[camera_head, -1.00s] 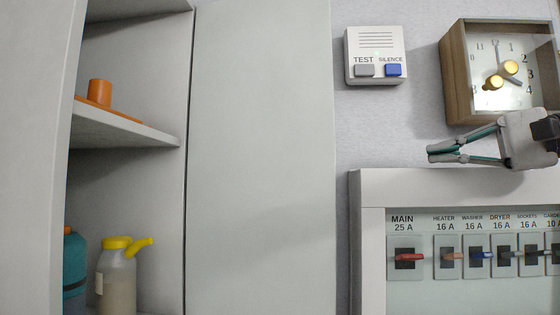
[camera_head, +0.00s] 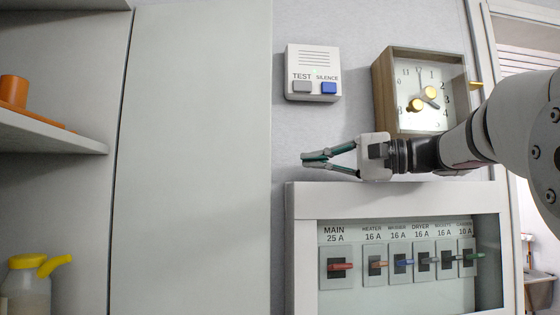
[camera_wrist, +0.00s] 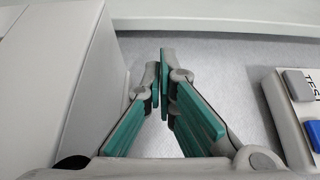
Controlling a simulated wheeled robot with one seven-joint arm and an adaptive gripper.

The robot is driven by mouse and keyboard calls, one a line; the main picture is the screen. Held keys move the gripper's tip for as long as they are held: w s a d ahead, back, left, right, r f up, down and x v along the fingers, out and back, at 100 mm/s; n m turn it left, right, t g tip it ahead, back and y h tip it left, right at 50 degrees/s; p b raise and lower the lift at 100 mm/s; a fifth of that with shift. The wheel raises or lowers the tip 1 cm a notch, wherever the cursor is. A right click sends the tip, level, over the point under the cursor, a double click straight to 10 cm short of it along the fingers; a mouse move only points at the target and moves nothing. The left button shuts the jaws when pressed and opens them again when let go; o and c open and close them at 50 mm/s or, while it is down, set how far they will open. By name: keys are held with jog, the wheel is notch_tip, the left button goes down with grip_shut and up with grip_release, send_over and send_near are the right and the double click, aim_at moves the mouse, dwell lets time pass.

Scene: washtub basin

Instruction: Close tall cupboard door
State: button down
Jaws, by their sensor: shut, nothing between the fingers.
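The tall cupboard (camera_head: 55,175) is open at the left of the head view, its shelves exposed. A tall plain grey panel (camera_head: 190,160), which looks like its door swung open, stands right of a dark vertical gap. Its top and bottom are out of view. My gripper (camera_head: 304,160) is shut and empty, pointing left in front of the wall, a little right of the panel's right edge and apart from it. In the wrist view the closed green-padded fingers (camera_wrist: 165,78) point towards a pale band (camera_wrist: 200,12), likely the panel's edge.
An alarm box (camera_head: 313,73) is above my gripper and a wooden clock (camera_head: 383,92) above my wrist. A breaker cabinet (camera_head: 300,235) protrudes just below. An orange object (camera_head: 14,90) and a yellow-topped bottle (camera_head: 28,290) are in the cupboard.

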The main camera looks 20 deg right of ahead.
jog(key=x, duration=0.7)
jog(key=shift+a+p, duration=0.2)
jog(key=shift+p, duration=0.15)
